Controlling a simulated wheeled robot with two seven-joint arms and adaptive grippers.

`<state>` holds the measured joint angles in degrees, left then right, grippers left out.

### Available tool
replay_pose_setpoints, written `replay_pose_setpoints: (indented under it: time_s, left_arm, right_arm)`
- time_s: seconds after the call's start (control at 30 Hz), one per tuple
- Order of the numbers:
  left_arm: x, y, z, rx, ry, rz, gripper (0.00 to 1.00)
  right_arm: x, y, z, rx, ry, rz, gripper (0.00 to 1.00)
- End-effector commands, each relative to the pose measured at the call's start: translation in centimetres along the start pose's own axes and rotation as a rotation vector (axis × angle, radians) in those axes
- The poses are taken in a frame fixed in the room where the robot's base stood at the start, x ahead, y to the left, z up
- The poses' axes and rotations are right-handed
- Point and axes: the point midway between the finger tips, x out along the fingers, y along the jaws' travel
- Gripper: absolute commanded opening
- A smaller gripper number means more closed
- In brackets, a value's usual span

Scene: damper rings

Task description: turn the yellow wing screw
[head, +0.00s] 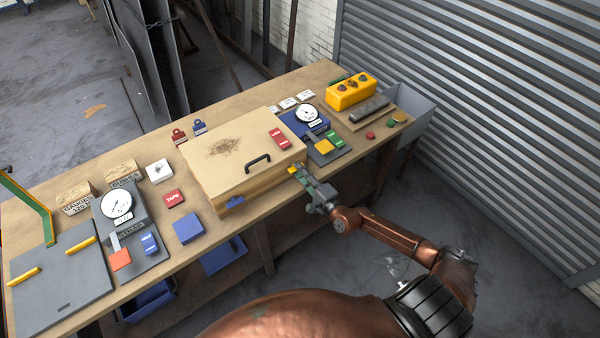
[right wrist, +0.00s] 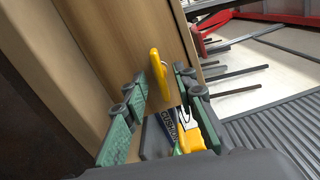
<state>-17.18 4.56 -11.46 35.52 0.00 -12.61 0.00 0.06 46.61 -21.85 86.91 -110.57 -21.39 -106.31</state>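The yellow wing screw (right wrist: 157,72) stands out from the side of the wooden box (head: 222,163). In the head view a small yellow patch at the box's right end, by my gripper, seems to be this screw (head: 292,169). My right gripper (head: 302,177) is at that end of the box. In the right wrist view its green-padded fingers (right wrist: 162,82) are apart, one on each side of the screw's wing. A gap shows on both sides, so the fingers do not seem to press on it. My left gripper is not in view.
The box has a black handle (head: 258,162) and a red tag on its lid. Beside its right end are a dial gauge (head: 307,114), a grey plate and a yellow button box (head: 351,92). The bench's front edge runs below my right gripper.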

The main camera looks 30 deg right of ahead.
Motion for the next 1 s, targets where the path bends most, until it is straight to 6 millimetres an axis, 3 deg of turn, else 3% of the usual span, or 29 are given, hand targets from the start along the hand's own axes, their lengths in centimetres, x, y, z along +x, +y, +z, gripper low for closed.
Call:
replay_pose_setpoints:
  time_s: [0.5, 0.87, 1.0]
  left_arm:
    - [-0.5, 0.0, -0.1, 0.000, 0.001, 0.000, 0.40]
    - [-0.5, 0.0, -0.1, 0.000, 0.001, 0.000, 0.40]
    - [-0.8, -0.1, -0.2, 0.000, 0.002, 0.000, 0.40]
  right_arm:
    - [-1.9, 0.0, 0.0, 0.001, 0.000, 0.001, 0.26]
    - [-2.0, 0.0, 0.0, 0.001, 0.000, 0.001, 0.26]
    - [-3.1, -0.1, 0.0, 0.001, 0.000, 0.000, 0.26]
